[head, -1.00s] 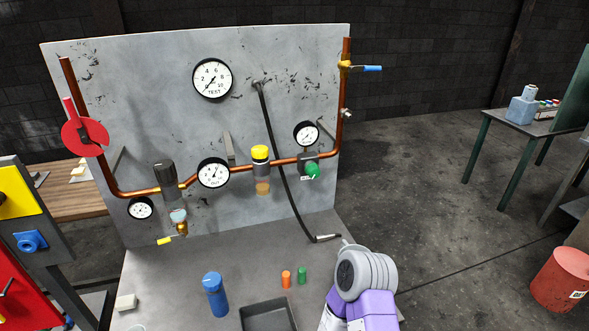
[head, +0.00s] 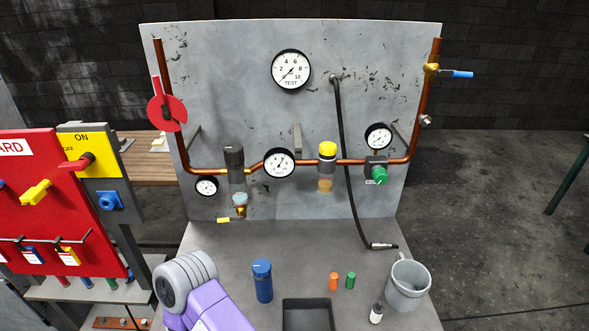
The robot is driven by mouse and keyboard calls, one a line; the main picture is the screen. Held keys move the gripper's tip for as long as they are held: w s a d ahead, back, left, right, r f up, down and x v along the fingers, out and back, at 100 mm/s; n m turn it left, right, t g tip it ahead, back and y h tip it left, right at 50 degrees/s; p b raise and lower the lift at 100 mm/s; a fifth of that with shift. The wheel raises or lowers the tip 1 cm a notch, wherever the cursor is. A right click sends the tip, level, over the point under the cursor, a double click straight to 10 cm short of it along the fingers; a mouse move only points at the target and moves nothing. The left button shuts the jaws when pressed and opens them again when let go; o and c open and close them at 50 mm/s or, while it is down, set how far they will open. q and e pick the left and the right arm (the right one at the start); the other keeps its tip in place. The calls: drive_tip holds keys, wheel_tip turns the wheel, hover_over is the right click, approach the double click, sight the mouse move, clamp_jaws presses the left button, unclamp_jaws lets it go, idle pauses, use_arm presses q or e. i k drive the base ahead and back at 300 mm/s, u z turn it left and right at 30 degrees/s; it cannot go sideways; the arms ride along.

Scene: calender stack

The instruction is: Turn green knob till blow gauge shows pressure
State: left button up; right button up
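The green knob (head: 380,175) sits on a dark regulator body at the right end of the horizontal copper pipe, low on the grey panel. A small round gauge (head: 378,136) is just above it; its lettering and reading are too small to tell. A larger gauge marked TEST (head: 291,69) is at the top of the panel, its needle pointing to the lower left. Another gauge (head: 279,163) sits mid-pipe, and a small one (head: 206,185) at lower left. Neither gripper is in view. Only a grey and purple arm part of mine shows at the lower left, away from the knob.
A black hose (head: 347,170) hangs down the panel, left of the knob. The bench holds a blue bottle (head: 262,282), small orange (head: 333,281) and green (head: 350,280) cylinders, a dark tray (head: 285,316) and a grey mug (head: 408,285). A red board (head: 60,205) stands left.

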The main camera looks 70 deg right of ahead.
sight(379, 175)
drive_tip(key=u, duration=0.4)
drive_tip(key=k, duration=1.15)
drive_tip(key=z, duration=0.9)
